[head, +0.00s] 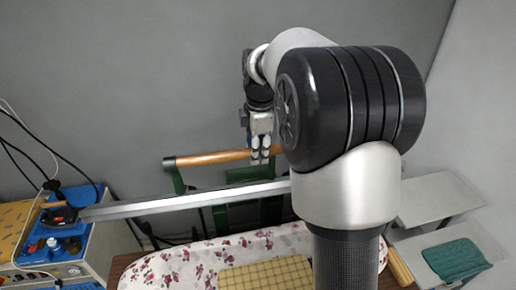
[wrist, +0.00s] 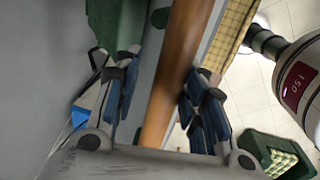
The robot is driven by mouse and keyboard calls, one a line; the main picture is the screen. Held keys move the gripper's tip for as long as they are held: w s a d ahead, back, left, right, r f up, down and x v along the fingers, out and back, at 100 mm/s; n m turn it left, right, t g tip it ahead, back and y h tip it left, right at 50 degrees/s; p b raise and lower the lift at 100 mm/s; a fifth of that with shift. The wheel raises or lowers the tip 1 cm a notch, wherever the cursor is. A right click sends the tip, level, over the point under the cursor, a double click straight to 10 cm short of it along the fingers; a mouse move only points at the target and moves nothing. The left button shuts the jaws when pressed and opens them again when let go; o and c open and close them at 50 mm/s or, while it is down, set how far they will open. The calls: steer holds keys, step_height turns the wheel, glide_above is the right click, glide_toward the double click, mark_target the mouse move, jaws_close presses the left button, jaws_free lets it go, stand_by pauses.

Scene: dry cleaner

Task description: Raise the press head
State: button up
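The wooden handle bar (head: 213,157) runs across a green metal frame (head: 177,178), apparently part of the press, behind the floral padded board (head: 160,268). I cannot clearly make out the press head itself. My gripper (head: 260,156) hangs at the right part of the bar, pointing down. In the wrist view the bar (wrist: 176,75) passes between the two spread fingers of my gripper (wrist: 163,88). A gap shows between the bar and the left finger; the right finger is close beside the bar, and contact cannot be told. A green part (wrist: 116,22) shows beyond the left finger.
A long grey metal rail (head: 185,201) crosses in front of the frame. A checkered cloth (head: 265,277) lies on the floral board. A blue unit with an iron (head: 60,217) stands left. A folded teal cloth (head: 455,259) lies on a pale shelf right. A green crate (wrist: 262,148) shows below.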

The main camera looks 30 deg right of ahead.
steer(key=shift+o, duration=0.5)
steer(key=shift+s+r, duration=0.2)
steer(key=shift+s, duration=0.05)
steer(key=shift+w+r, duration=0.1)
steer(key=shift+r, duration=0.05)
step_height(320, 180, up, 12)
steer(key=s, duration=0.2)
steer(key=shift+a+f, duration=0.2)
steer(key=shift+a, duration=0.15)
steer(key=s+a+f+m+t+b, duration=0.1)
steer(key=s+a+f+m+b, duration=0.4)
steer(key=s+f+b, duration=0.4)
steer(key=s+a+f+m+t+b, duration=0.1)
steer(key=s+a+f+m+b, duration=0.4)
steer(key=f, duration=1.4)
steer(key=s+a+f+m+b, duration=0.4)
steer(key=s+f+b, duration=0.8)
steer(key=b, duration=0.6)
step_height(320, 180, down, 3)
steer(key=shift+s+a+r+m+t, duration=0.2)
steer(key=shift+s+a+m+t, duration=0.2)
